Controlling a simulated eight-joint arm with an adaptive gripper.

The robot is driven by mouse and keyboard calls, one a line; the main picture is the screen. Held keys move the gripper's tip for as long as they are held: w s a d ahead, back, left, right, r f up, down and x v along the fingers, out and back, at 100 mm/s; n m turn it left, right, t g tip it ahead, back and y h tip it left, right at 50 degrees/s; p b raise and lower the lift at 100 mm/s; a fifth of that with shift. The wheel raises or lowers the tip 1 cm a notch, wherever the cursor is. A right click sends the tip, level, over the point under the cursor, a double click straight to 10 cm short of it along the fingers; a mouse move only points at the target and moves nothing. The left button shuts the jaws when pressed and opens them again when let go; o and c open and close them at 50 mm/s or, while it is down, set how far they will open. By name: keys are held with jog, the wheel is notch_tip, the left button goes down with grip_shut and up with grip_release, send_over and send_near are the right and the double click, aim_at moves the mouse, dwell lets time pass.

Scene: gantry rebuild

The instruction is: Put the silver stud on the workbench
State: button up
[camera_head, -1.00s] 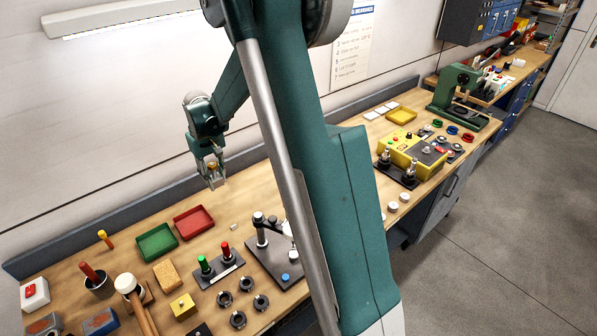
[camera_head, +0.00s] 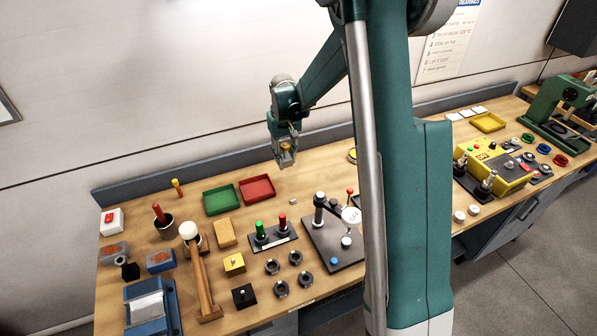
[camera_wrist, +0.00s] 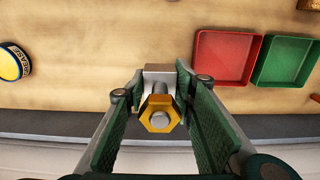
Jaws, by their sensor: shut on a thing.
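My gripper (camera_head: 286,160) is above the back of the wooden workbench (camera_head: 318,180), to the right of the red tray. In the wrist view my gripper (camera_wrist: 158,88) is shut on a silver stud (camera_wrist: 160,90), a metal rod with a gold hex nut (camera_wrist: 158,113) at its near end. A square silver block shows at the far end, between the fingertips; I cannot tell if it is part of the stud. The held piece appears clear of the bench top, which fills the wrist view behind it (camera_wrist: 100,65).
A red tray (camera_head: 272,188) and a green tray (camera_head: 221,200) stand left of my gripper. A small grey piece (camera_head: 293,201) lies nearby. A black fixture (camera_head: 330,240) stands in front, and a yellow grease tin (camera_wrist: 11,64) lies left in the wrist view. Bare wood lies between.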

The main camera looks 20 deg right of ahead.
aim_at(286, 157)
jog(key=shift+f, duration=2.6)
jog(key=shift+f, duration=1.85)
jog(key=shift+f, duration=0.2)
jog(key=o, duration=1.1)
jog(key=shift+r, duration=0.15)
jog(key=shift+r, duration=6.05)
